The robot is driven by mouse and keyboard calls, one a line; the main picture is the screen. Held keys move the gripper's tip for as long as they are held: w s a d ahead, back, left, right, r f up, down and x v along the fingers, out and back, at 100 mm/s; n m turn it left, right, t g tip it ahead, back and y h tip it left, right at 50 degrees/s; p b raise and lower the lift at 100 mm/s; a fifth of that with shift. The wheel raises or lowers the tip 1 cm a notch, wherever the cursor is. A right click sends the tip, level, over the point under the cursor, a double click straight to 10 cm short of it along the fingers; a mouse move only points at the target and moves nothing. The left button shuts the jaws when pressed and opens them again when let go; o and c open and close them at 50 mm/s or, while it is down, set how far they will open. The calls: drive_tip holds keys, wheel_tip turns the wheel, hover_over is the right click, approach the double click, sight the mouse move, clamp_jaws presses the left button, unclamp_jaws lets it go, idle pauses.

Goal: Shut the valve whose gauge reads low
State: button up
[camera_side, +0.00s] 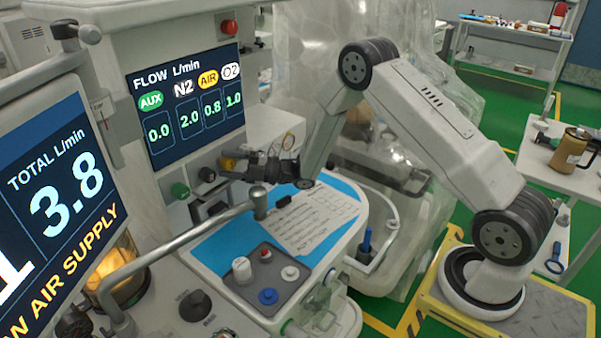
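A flow display (188,105) on the machine reads AUX 0.0, N2 2.0, AIR 0.8 and O2 1.0 L/min. Below it is a row of valve knobs: a green knob (180,190) at the left, a black knob (207,174), and a yellow knob (228,163) further right. Any knob further right is hidden behind my gripper. My gripper (236,167) points left, with its fingertips at the yellow knob. I cannot tell whether they touch it or how far apart they are.
A large screen (60,190) at left reads total 3.8 L/min, with a partly cut-off air supply message. A grey metal pipe (180,243) rises in front of the knobs.

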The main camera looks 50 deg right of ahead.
clamp_jaws()
drive_tip(key=shift+m+t, duration=0.5)
drive_tip(key=shift+m, duration=0.3)
drive_tip(key=shift+o, duration=0.8)
unclamp_jaws()
drive_tip(key=shift+s+d, duration=0.1)
drive_tip(key=shift+s, duration=0.05)
drive_tip(key=v, duration=0.7)
drive_tip(key=shift+d+f, duration=0.15)
drive_tip(key=shift+f, duration=0.1)
drive_tip(key=shift+s, duration=0.15)
